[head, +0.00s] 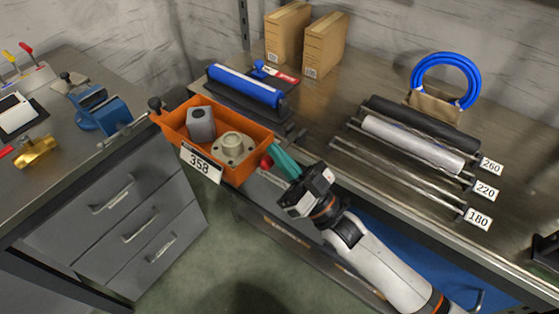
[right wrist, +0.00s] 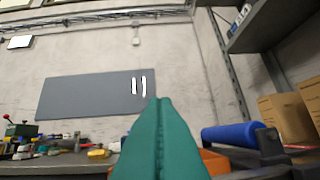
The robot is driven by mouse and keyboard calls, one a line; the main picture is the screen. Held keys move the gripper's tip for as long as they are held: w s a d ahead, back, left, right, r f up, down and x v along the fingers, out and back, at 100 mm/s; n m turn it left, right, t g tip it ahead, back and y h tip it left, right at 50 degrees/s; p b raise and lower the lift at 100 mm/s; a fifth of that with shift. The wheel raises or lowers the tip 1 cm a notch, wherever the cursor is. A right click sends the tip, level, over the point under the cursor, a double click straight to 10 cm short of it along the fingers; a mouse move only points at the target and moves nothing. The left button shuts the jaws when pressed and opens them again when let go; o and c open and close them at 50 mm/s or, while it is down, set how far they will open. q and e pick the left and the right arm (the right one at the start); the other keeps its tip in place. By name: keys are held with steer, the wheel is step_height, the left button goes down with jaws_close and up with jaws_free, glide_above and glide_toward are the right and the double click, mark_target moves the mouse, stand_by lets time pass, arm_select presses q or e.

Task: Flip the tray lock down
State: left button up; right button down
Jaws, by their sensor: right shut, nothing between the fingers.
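The orange tray (head: 225,175), labelled 358, sits at the bench's front left edge and holds a grey block (head: 201,123) and a beige flanged part (head: 233,148). A red knob (head: 266,162) shows by the tray's right end; it may be the tray lock's handle, but its lever is hidden. My right gripper (head: 279,157), with teal fingers, is shut and empty just right of the knob; I cannot tell whether they touch. In the right wrist view the teal fingers (right wrist: 160,140) are together, with a bit of the orange tray (right wrist: 213,162) behind. My left gripper is not in view.
A blue roller (head: 245,86) lies behind the tray. Rollers on a rack (head: 412,143), a blue coil (head: 445,78) and boxes (head: 288,33) stand on the bench. A black knob (head: 154,103) is at the tray's left. A drawer cabinet (head: 125,205) stands left.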

arm_select(q)
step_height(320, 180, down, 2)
steer(key=b, duration=0.3)
arm_select(e)
steer(key=v, duration=1)
steer(key=shift+d, duration=0.15)
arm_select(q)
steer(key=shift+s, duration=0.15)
